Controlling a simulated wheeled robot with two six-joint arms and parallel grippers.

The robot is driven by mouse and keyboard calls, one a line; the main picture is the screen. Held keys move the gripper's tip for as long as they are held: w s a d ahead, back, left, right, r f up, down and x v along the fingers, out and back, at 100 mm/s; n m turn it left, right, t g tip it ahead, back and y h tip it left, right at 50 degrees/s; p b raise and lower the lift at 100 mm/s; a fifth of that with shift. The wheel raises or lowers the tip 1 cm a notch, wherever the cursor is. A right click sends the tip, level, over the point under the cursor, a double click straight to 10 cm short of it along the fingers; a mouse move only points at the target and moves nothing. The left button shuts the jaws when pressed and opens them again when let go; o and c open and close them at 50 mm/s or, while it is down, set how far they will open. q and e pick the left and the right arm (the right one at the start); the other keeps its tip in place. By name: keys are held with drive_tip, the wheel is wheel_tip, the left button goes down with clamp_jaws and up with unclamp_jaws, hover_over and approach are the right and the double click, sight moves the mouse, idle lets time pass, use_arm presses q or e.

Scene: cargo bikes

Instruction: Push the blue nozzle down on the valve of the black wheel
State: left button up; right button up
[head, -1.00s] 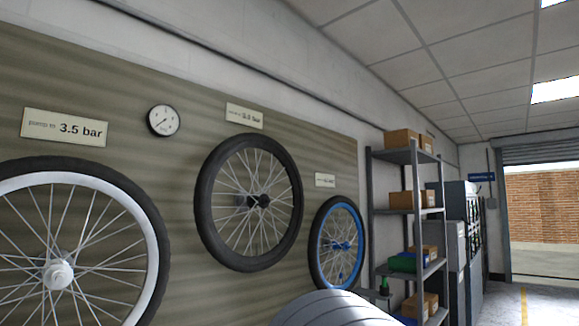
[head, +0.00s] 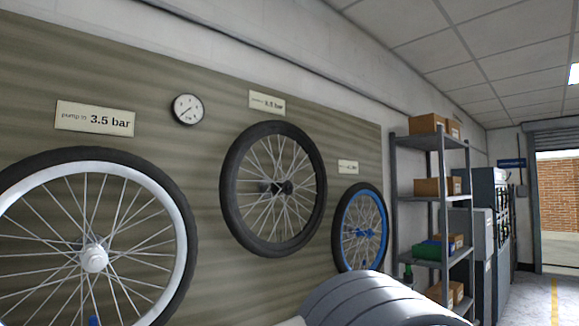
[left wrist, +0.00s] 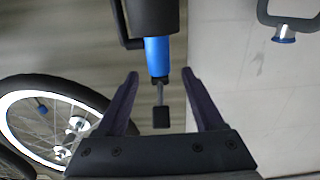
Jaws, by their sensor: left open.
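The black wheel (head: 232,190), with black tyre and rim, hangs on the wall panel in the middle of the head view. I cannot make out its valve or a blue nozzle on it. My left gripper (left wrist: 157,82) is open in the left wrist view. Between its fingers, seemingly beyond them, is a blue cylinder (left wrist: 157,56) under a black body, with a thin rod and small black block below. I cannot tell whether this is the nozzle or whether anything touches. My right gripper is not in view.
A white-rimmed wheel (head: 180,215) is at left, with a small blue piece (head: 94,321) low on it. A blue-rimmed wheel (head: 341,228) hangs right of the black one. A metal shelf (head: 420,199) with boxes stands further right. A handle-like part (left wrist: 264,17) is upper right in the wrist view.

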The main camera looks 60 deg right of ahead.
use_arm(q)
drive_tip(key=b+v, duration=0.1)
drive_tip(key=v, duration=0.9)
